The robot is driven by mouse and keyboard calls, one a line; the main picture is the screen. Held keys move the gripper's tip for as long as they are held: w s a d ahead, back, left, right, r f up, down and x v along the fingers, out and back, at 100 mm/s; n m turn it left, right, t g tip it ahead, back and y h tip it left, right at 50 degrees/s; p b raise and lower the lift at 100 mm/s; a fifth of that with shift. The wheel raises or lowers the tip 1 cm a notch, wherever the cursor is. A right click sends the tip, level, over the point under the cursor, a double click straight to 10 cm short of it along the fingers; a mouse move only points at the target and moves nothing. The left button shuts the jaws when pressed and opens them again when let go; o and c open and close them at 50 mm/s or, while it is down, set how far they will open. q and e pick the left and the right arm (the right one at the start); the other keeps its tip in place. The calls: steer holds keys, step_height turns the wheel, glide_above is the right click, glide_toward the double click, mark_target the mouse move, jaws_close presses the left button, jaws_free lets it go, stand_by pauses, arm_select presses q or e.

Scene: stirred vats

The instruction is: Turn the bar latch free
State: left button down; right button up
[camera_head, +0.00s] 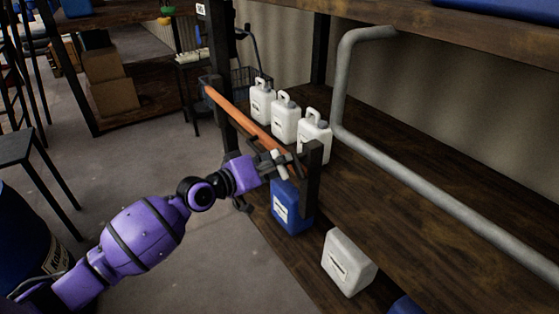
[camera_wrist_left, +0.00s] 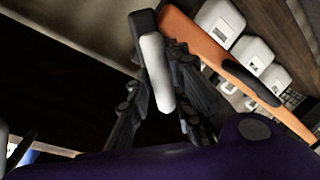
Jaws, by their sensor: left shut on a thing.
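An orange bar (camera_head: 238,112) runs across the front of a shelf bay between two dark posts. A small pale latch lever (camera_head: 279,166) sits at its near end, close to the near post (camera_head: 313,175). My left gripper (camera_head: 277,163) is at that end and is shut on the latch. In the left wrist view the pale latch (camera_wrist_left: 155,72) lies between the two dark fingers, with a black piece behind its top. The orange bar (camera_wrist_left: 200,40) passes just right of the fingers there. The latch's pivot is hidden. My right gripper is in neither view.
Several white jugs (camera_head: 285,120) stand on the shelf behind the bar. A blue jug (camera_head: 291,208) and a white jug (camera_head: 347,262) are below, near the post. A grey pipe (camera_head: 420,185) crosses the shelf at right. Open floor (camera_head: 160,165) lies left.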

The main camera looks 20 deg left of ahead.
arm_select(q)
steer(key=n, duration=0.3)
steer(key=shift+w+a+f+g+h, duration=0.1)
steer(key=shift+a+f+g+h, duration=0.2)
steer(key=shift+g, duration=0.1)
steer(key=n, duration=0.1)
steer(key=n+g, duration=0.1)
steer(key=n, duration=0.1)
steer(key=shift+f+n+h, duration=0.2)
steer(key=shift+n+h, duration=0.1)
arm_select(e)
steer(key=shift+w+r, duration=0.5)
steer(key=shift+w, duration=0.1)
arm_select(q)
steer(key=shift+d+f+n, duration=0.1)
steer(key=shift+f+n, duration=0.1)
steer(key=shift+n, duration=0.2)
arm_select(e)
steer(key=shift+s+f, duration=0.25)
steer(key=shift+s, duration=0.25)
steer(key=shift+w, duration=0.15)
arm_select(q)
steer(key=c, duration=1.6)
jaws_free()
steer(key=shift+c, duration=0.2)
steer(key=shift+r, duration=0.1)
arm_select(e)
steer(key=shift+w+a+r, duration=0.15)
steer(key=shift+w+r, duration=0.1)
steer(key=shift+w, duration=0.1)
